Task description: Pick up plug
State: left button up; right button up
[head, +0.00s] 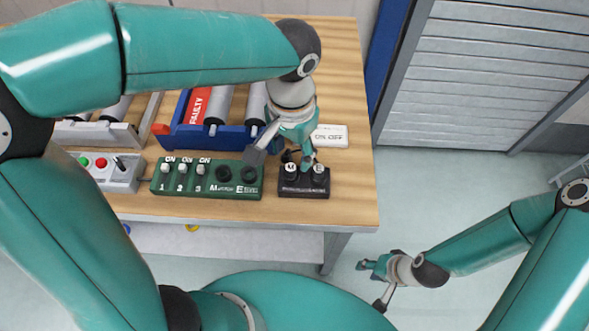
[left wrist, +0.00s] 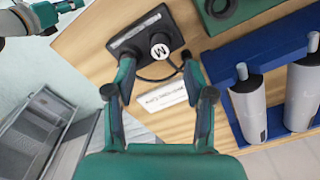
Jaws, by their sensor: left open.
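A black holder block (head: 304,190) sits near the right end of the wooden table, with two round white-topped plugs in it. The left plug (head: 291,170) is marked M; the right plug (head: 319,174) stands beside it, its letter unclear. My left gripper (head: 298,158) is open and reaches down at the back of the block. In the left wrist view, the M plug (left wrist: 160,50) lies between and ahead of the open fingers (left wrist: 158,78), with a black cable beside it. My right gripper (head: 373,275) hangs off the table at the lower right; its jaw opening is unclear.
A green panel (head: 207,190) with switches and two dark sockets marked M and E stands left of the block. A white ON/OFF card (head: 330,136) lies behind the block. A blue roller frame (head: 200,138) marked FAULTY and a grey button box (head: 118,178) stand further left.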

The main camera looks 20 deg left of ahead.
aim_at(290, 167)
pick_arm(q)
jog(key=f, duration=0.4)
jog(key=shift+s+a, duration=0.1)
jog(key=shift+s, duration=0.2)
jog(key=shift+f, duration=0.65)
grip_shut()
jog(key=shift+r, duration=0.1)
notch_tip(290, 167, up, 20)
jog(key=p, duration=0.1)
jog(key=shift+p, duration=0.35)
